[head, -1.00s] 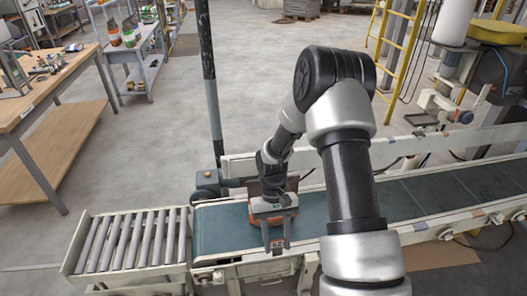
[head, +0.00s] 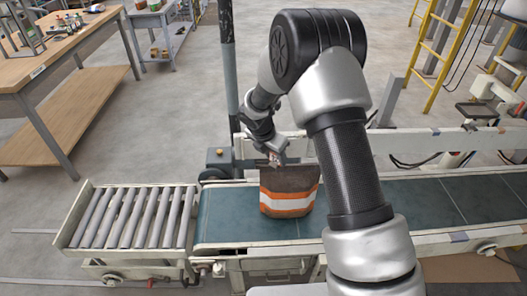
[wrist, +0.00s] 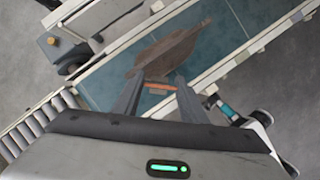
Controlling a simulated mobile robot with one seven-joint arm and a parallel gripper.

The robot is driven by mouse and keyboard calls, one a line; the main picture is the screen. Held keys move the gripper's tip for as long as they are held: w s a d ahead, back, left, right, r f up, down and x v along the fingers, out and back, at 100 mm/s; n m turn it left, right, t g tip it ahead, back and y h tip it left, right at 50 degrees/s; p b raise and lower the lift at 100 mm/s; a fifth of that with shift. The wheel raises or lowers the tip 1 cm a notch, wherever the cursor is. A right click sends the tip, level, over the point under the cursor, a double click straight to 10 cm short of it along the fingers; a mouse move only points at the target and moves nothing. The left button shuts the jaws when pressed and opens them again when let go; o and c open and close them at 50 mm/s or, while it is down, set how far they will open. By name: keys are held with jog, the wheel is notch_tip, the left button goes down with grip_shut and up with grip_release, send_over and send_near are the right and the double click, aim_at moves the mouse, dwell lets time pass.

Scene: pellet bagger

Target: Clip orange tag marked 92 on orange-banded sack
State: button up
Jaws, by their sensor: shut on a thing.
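The orange-banded sack (head: 288,193) stands on the green conveyor belt, brown with orange and white bands. Its brown top (wrist: 172,48) shows beyond the fingertips in the wrist view. My gripper (head: 274,160) is at the sack's far upper left edge in the head view. In the wrist view, my gripper (wrist: 160,87) is shut on a small orange strip, the orange tag (wrist: 160,86), between its two fingers. The number on the tag is not readable. I cannot tell whether the tag touches the sack.
The conveyor belt (head: 225,219) has light side rails and runs right. A roller section (head: 125,216) adjoins it at left. A dark post (head: 227,75) rises behind the belt. A wooden workbench (head: 75,65) stands at far left. The belt left of the sack is clear.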

jog(key=w+a+n+t+y+b, duration=0.1)
jog(key=w+a+n+y+b, duration=0.1)
jog(key=w+a+n, duration=0.3)
jog(key=n+y+b, duration=0.1)
jog(key=n+b, duration=0.2)
jog(key=b, duration=0.2)
send_over(264, 167)
jog(key=f, duration=0.3)
jog(key=shift+w+f, duration=0.2)
jog(key=shift+f, duration=0.2)
jog(key=shift+a+f+b, duration=0.1)
jog(key=shift+f+b, duration=0.25)
jog(key=shift+f, duration=1)
jog(key=shift+s+f, duration=0.25)
jog(key=shift+f, duration=0.3)
jog(key=o, duration=1.2)
jog(key=shift+w, duration=0.15)
jog(key=shift+o, duration=0.2)
jog(key=shift+r, duration=0.15)
jog(key=shift+r, duration=0.1)
